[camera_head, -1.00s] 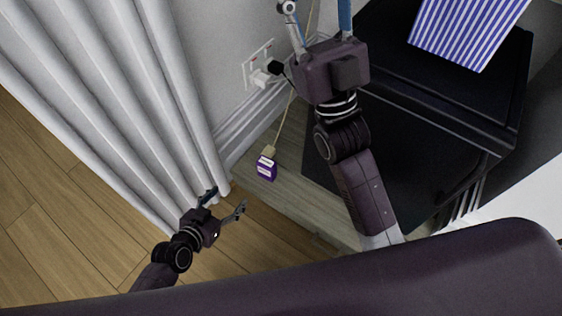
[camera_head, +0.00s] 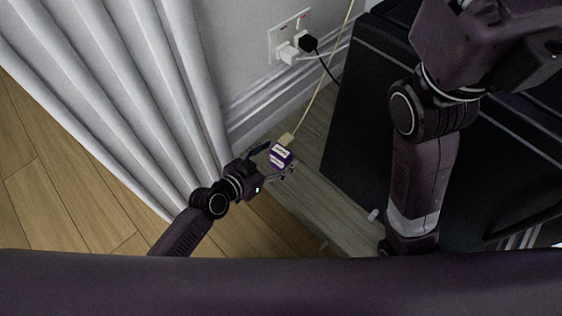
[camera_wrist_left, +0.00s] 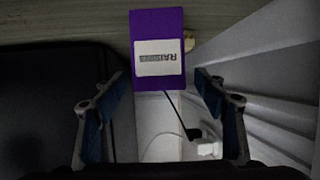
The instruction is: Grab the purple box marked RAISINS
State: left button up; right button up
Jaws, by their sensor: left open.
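The purple box marked RAISINS (camera_head: 281,156) stands on a grey wooden surface beside the wall. In the left wrist view the box (camera_wrist_left: 158,22) shows its white label upside down. My left gripper (camera_head: 274,162) is open, with its fingers on either side of the box in the head view.
A beige cord end (camera_head: 286,139) lies close behind the box. White curtains (camera_head: 150,90) hang at the left. A wall socket with plugs (camera_head: 290,40) is behind. A black cabinet (camera_head: 365,120) stands to the right. Bare wooden surface (camera_head: 315,190) lies between box and cabinet.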

pick_arm(q)
jog(key=shift+x, duration=0.85)
jog(key=shift+c, duration=0.3)
jog(key=shift+r, duration=0.1)
jog(key=c, duration=1.2)
